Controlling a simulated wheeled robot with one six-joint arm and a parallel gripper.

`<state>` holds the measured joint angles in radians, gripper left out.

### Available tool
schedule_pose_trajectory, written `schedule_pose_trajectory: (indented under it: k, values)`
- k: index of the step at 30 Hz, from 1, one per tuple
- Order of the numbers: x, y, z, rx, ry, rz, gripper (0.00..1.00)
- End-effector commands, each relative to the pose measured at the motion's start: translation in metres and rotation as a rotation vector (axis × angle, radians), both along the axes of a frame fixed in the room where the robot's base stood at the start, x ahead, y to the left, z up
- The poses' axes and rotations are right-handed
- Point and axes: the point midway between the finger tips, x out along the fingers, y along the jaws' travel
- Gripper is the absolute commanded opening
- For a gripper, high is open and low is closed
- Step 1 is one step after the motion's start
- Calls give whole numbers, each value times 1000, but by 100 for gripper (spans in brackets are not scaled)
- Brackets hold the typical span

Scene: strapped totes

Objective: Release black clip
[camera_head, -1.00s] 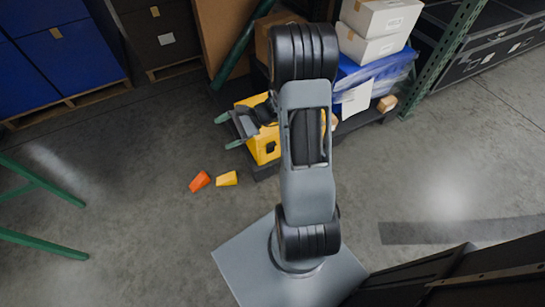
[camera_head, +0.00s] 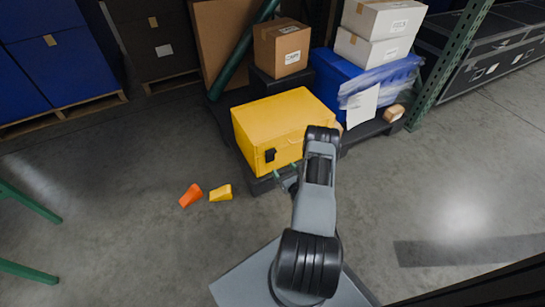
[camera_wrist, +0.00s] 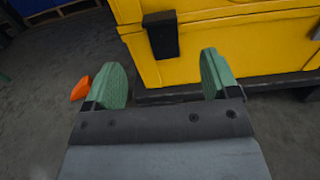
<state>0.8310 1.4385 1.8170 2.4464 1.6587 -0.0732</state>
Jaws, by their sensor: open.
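The yellow tote (camera_head: 280,118) stands with its lid down on a dark pallet. The black clip (camera_head: 270,155) is on its front face, near the left corner. In the wrist view the black clip (camera_wrist: 162,36) is ahead, slightly above and between my fingertips. I cannot tell whether it is latched. My gripper (camera_wrist: 163,78) has its two green fingers spread wide, with nothing between them. They appear apart from the clip and the tote. In the head view my gripper (camera_head: 287,180) is low in front of the tote, partly hidden by my arm.
An orange wedge (camera_head: 190,196) and a yellow wedge (camera_head: 221,193) lie on the floor left of my arm. A cardboard box (camera_head: 281,48), a blue tote (camera_head: 345,85) and white boxes stand behind. A green rack post (camera_head: 445,65) rises at right. The floor at left is mostly clear.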

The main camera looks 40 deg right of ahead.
Motion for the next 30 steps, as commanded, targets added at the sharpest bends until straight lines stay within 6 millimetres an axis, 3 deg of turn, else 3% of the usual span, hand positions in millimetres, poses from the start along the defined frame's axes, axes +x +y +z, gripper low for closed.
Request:
schedule_pose_trajectory:
  k: [6,15,21,30]
  values:
    - [45,-5,-2,-3,-3,5,81]
    - [89,-12,-1,-1,-2,4,81]
    - [103,-14,0,0,-1,3,81]
    - [107,-14,1,0,0,3,81]
